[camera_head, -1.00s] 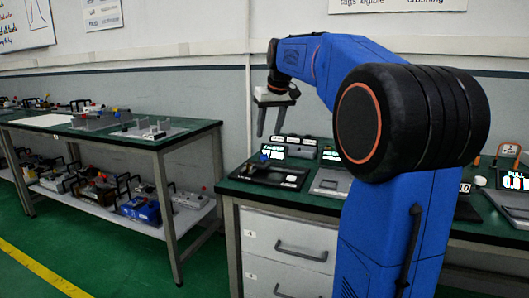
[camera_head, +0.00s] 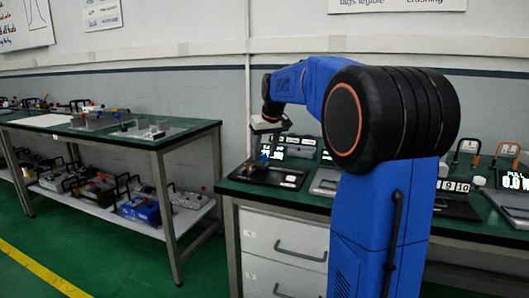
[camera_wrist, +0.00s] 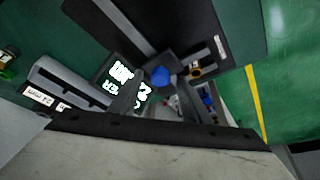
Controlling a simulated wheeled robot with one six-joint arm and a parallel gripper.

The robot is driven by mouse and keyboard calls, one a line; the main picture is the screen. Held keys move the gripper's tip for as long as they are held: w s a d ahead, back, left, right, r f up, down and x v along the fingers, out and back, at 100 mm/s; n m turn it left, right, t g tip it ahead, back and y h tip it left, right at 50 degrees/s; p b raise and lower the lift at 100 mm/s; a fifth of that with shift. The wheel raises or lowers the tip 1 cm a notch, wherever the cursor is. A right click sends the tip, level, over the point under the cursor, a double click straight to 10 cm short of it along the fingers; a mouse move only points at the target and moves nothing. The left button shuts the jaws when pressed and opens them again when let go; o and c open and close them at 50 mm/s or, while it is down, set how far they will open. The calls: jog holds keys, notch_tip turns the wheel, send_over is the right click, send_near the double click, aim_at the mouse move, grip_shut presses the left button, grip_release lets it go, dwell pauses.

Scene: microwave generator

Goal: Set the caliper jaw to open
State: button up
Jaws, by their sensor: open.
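The caliper station is a black base plate (camera_head: 285,178) at the left end of the right bench, with a lit display (camera_head: 272,152) behind it. The wrist view shows its dark plate (camera_wrist: 237,30), a grey bar (camera_wrist: 124,22), the display (camera_wrist: 124,82) with white digits, and a blue knob (camera_wrist: 161,76). I cannot make out the jaw's state. My gripper (camera_head: 262,153) points down over the plate, open. In the wrist view my gripper's fingers (camera_wrist: 160,92) lie on either side below the knob; whether they touch it is unclear.
More devices with lit displays stand right along the bench, including one with a counter (camera_head: 453,186) and one at the far right (camera_head: 514,181). A grey block (camera_wrist: 52,88) lies beside the display. A second bench (camera_head: 150,138) with tools stands left, across a floor gap.

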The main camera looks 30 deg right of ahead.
grip_shut()
jog(key=shift+s+d, duration=0.65)
jog(key=shift+s, duration=0.2)
jog(key=shift+s+d, duration=0.6)
jog(key=shift+s, duration=0.2)
grip_release()
jog(key=shift+d, duration=0.1)
jog(key=d+v, duration=0.1)
jog(key=v, duration=1.6)
jog(key=shift+a+r, duration=0.3)
jog(key=shift+a, duration=0.15)
